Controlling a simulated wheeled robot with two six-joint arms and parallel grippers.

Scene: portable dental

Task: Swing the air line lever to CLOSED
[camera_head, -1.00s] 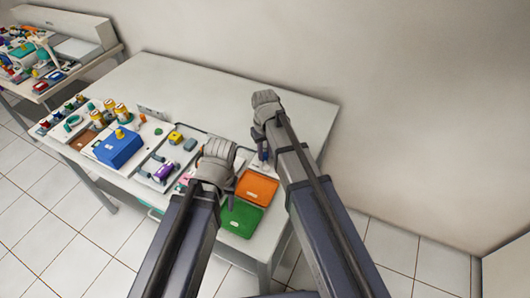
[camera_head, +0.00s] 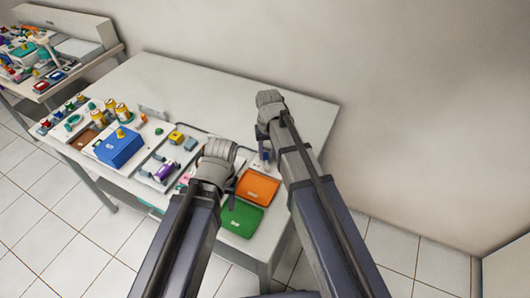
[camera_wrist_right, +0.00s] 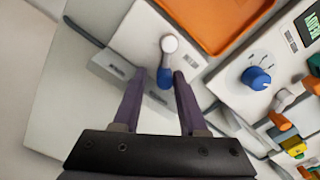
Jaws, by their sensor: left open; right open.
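In the right wrist view, a lever (camera_wrist_right: 166,62) with a white round knob and a blue shaft stands on a white plate (camera_wrist_right: 139,38). My right gripper (camera_wrist_right: 157,78) is open, with one finger on each side of the lever's blue part. Whether either finger touches it is unclear. Two small grey label blocks sit by the lever, but their lettering is too small to read. In the head view my right gripper (camera_head: 268,101) is over the table's right part, and my arm hides much of the spot below. My left gripper (camera_head: 217,152) is open, over the table left of the orange tray.
The table (camera_head: 205,92) has a clear back half. An orange tray (camera_head: 258,188) and a green tray (camera_head: 240,217) lie at its front. A blue box (camera_head: 119,150) stands further left. A blue dial (camera_wrist_right: 256,78) is right of the lever in the right wrist view.

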